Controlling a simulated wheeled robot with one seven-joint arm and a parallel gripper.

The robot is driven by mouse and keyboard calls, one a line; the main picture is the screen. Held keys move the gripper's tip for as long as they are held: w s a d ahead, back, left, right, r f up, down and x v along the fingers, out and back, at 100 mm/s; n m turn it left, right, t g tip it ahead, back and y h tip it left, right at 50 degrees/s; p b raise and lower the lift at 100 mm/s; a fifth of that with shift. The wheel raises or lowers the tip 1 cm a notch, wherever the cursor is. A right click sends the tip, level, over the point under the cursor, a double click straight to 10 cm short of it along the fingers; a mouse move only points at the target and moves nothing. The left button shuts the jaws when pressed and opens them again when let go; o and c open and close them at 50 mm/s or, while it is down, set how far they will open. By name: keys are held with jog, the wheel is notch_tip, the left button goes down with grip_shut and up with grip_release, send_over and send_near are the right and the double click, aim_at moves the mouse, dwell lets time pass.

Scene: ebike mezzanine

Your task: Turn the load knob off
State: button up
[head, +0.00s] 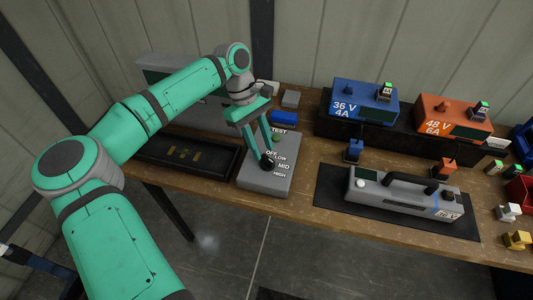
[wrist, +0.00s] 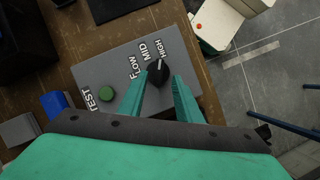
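The load knob (wrist: 159,74) is a black round dial on a grey tester box (wrist: 100,70). Its white mark points toward the HIGH side of the printed labels. A green TEST button (wrist: 106,94) sits farther along the box. My gripper (wrist: 160,78) is over the box with its two teal fingers apart, one on each side of the knob. A small gap seems to show on the right; firm contact cannot be told. The gripper also shows in the head view (head: 262,150).
The box stands at the bench's front edge. A black tray (head: 185,155) lies left of it. A blue 36 V charger (head: 355,100), an orange 48 V charger (head: 455,117) and a grey battery pack (head: 400,194) on a dark mat are to the right.

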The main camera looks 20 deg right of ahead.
aim_at(267, 157)
jog(key=shift+x, duration=1.8)
jog(key=shift+d, duration=0.15)
grip_shut()
